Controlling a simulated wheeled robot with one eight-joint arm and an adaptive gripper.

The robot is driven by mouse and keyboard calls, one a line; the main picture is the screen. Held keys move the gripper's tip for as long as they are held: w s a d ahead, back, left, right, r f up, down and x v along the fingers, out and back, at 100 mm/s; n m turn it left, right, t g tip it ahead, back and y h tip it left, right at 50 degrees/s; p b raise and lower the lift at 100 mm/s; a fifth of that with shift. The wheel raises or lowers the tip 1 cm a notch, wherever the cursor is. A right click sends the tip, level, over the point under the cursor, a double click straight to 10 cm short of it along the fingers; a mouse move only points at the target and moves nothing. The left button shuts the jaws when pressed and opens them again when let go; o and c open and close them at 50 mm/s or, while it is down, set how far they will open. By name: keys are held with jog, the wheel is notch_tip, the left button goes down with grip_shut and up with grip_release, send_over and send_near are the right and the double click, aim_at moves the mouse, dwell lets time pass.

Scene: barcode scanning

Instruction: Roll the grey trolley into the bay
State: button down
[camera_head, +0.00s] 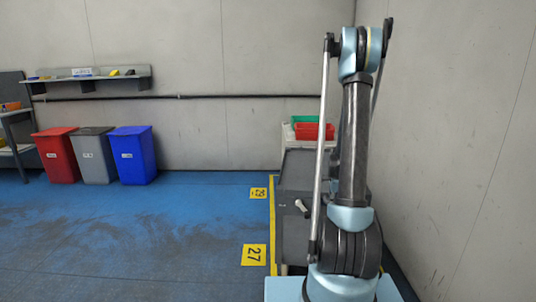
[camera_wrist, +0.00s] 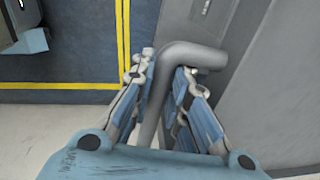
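The grey trolley (camera_head: 293,195) stands on the right in the head view, partly hidden behind my arm. In the wrist view its grey panel (camera_wrist: 215,50) is at the upper right. A bent grey handle bar (camera_wrist: 195,54) comes off it and turns down between my fingers. My gripper (camera_wrist: 166,72) is closed around this bar, with one blue-padded finger on each side. In the head view my gripper is hidden. Yellow floor lines (camera_wrist: 62,85) meet at a corner left of the handle in the wrist view. Which marked area is the bay I cannot tell.
Yellow floor signs, one reading 27 (camera_head: 254,255), lie beside a yellow line (camera_head: 272,225) left of the trolley. A pale cart (camera_head: 287,137) with green and red bins stands behind it. A right wall (camera_head: 450,150) is close. Blue floor (camera_head: 150,235) is clear before the coloured bins (camera_head: 95,155).

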jog(key=shift+d, duration=0.1)
jog(key=shift+n, duration=0.4)
jog(key=shift+s+d, duration=0.85)
jog(key=shift+s, duration=0.2)
jog(key=shift+s+d, duration=0.8)
jog(key=shift+s, duration=0.2)
jog(key=shift+d+n, duration=0.4)
jog(key=shift+d, duration=1.35)
jog(key=shift+d, duration=0.15)
jog(key=shift+d, duration=1.65)
jog(key=c, duration=1.5)
grip_release()
